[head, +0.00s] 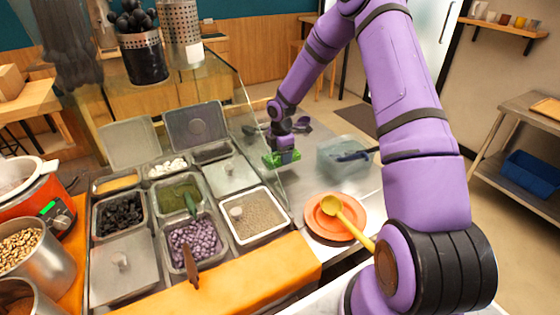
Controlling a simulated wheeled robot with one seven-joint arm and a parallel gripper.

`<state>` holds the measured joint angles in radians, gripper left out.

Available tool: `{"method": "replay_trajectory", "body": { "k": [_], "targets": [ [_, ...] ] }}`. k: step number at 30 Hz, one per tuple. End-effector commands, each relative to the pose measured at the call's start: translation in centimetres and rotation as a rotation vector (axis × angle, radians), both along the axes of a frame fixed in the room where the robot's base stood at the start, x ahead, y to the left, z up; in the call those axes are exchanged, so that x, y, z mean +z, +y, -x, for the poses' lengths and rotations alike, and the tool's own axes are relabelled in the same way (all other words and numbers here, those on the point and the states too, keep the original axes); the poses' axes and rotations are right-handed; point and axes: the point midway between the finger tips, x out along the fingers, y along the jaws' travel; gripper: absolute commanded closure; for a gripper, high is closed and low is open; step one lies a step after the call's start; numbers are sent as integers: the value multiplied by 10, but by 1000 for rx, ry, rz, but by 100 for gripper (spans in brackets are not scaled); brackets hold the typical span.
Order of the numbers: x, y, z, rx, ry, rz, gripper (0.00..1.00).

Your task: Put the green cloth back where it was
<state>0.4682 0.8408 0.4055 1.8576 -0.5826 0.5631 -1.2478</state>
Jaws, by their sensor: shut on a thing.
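The green cloth (270,159) is a small bright green bundle near the back of the counter, just right of the clear glass guard. My gripper (283,157) is at the end of the purple arm, pointing down, and is shut on the cloth. The fingertips are small and partly hidden by the cloth. I cannot tell whether the cloth touches the metal counter (318,194) or hangs just above it.
A clear tub (335,168) with a dark utensil stands right of the gripper. An orange plate (322,228) with a yellow ladle (345,218) lies in front. A dark purple item (303,125) lies behind the gripper.

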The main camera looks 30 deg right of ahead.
Motion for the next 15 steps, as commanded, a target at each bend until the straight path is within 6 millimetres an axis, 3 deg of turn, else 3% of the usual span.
{"method": "replay_trajectory", "body": {
  "k": [3, 10, 15],
  "targets": [
    [-1, 1, -9, 0, 1, 0, 50],
    [-33, 0, -8, 1, 2, 0, 50],
    [-36, 0, -8, 0, 0, 0, 50]
  ]
}}
